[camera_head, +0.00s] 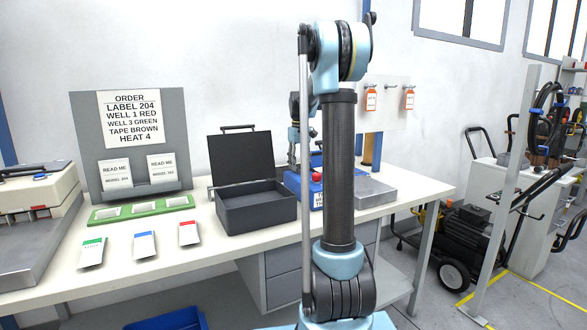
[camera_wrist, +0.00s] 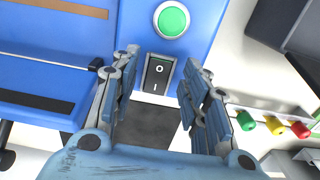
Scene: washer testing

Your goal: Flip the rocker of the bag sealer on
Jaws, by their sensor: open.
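The blue bag sealer (camera_wrist: 60,60) fills the left and top middle of the wrist view. Its black rocker (camera_wrist: 157,73) has an O mark above an I mark. I cannot tell which half is pressed in. A round green button (camera_wrist: 172,19) is just above the rocker in the picture. My gripper (camera_wrist: 157,77) is open and empty, with one finger on each side of the rocker in view; contact cannot be judged. In the head view, a blue machine (camera_head: 317,193) on the bench is partly hidden behind my arm.
A dark open case (camera_head: 255,212) stands left of my arm. Several packets and a green tray (camera_head: 140,208) lie farther left on the bench (camera_head: 215,255). A grey plate (camera_head: 372,192) is to the right. Yellow, green and red parts (camera_wrist: 272,125) show at right in the wrist view.

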